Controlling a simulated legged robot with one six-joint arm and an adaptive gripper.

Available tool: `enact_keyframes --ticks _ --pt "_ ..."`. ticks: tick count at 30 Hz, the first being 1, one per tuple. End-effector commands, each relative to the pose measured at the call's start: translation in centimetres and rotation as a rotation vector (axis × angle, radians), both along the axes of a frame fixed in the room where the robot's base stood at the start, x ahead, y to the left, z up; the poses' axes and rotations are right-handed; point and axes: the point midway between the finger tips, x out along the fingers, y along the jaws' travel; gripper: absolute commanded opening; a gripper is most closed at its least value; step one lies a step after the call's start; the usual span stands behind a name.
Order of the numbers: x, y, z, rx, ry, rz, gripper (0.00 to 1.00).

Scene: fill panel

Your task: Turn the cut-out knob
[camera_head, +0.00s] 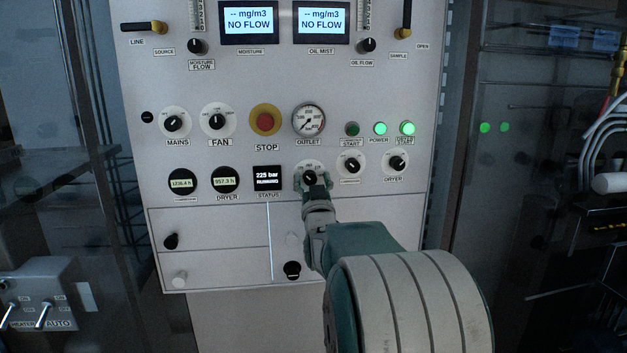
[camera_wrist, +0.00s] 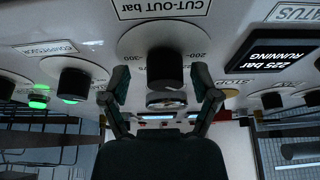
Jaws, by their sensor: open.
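The cut-out knob (camera_wrist: 165,69) is a black round knob on a white dial plate, under a "CUT-OUT bar" label that appears upside down in the wrist view. Marks for 200 and 300 show on its plate. My gripper (camera_wrist: 161,80) is open, with one dark fingertip to each side of the knob and a gap on both sides. I cannot tell how deep the tips reach along it. In the head view the knob (camera_head: 309,178) is partly covered by my gripper (camera_head: 313,184), which is at the panel's lower middle row.
The status display (camera_head: 267,178) reads 225 bar RUNNING, just left of the knob. The compressor knob (camera_head: 351,165) and dryer knob (camera_head: 396,163) are to its right. The outlet gauge (camera_head: 309,121) and red stop button (camera_head: 265,122) are above. Green lamps glow at upper right.

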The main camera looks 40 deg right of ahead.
Motion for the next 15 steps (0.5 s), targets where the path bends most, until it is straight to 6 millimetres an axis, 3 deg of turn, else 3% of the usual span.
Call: enact_keyframes --ticks 1,5,6,15 --pt "0.0 0.08 0.03 -0.001 -0.001 0.001 0.65" --pt "0.0 0.17 0.06 -0.001 -0.001 0.001 0.07" --pt "-0.01 0.14 0.06 -0.001 -0.001 0.0 0.0" --pt "-0.05 -0.04 0.05 0.012 -0.008 -0.001 0.0"
